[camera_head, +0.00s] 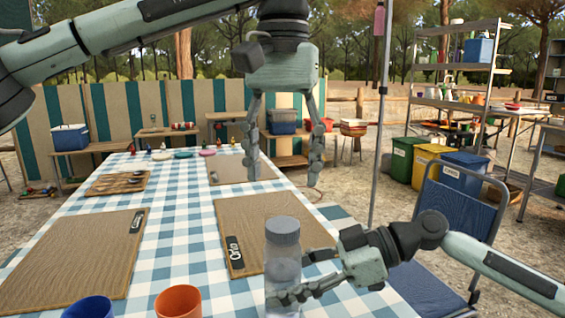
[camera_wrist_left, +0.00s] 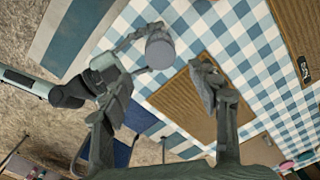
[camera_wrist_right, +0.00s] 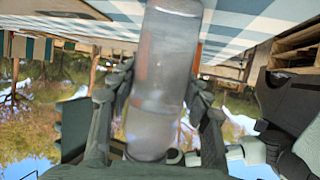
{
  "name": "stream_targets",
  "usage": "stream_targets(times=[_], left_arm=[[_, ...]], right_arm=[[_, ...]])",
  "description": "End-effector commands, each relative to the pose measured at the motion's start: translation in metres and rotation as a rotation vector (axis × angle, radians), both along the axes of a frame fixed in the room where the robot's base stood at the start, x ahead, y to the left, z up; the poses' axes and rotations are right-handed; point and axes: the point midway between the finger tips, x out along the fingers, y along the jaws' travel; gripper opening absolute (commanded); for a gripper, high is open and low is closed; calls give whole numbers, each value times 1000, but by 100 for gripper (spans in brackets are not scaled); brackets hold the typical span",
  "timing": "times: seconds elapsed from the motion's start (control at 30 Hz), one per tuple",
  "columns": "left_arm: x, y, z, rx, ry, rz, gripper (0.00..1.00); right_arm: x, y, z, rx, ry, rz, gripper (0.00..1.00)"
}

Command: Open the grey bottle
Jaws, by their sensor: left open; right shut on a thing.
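The grey bottle (camera_head: 284,262) stands upright at the near edge of the checked table, with its grey cap (camera_head: 283,230) on. My right gripper (camera_head: 296,288) is shut on the bottle's body from the right; the bottle also fills the middle of the right wrist view (camera_wrist_right: 160,85). My left gripper (camera_head: 285,165) is open and empty, pointing down above and behind the bottle. In the left wrist view the cap (camera_wrist_left: 160,50) shows from above, beyond the open fingers (camera_wrist_left: 165,100) and apart from them.
An orange cup (camera_head: 178,301) and a blue cup (camera_head: 88,308) stand at the table's near edge. Brown placemats (camera_head: 75,255) with dark name tags lie on the checked cloth (camera_head: 190,235). A blue folding chair (camera_head: 455,205) stands to the right.

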Motion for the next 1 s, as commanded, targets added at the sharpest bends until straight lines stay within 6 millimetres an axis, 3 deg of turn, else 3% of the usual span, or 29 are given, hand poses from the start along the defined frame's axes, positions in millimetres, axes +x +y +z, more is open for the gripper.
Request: stream_targets(times=[0.23,0.7,1.0], left_arm=[[0,0,-2,1,0,-214,60],[0,1,-66,0,1,-224,60],[0,0,-80,-1,-1,-223,60]], right_arm=[[0,0,0,-1,0,-1,0],[0,0,0,-1,0,-1,0],[0,0,0,-1,0,-1,0]])
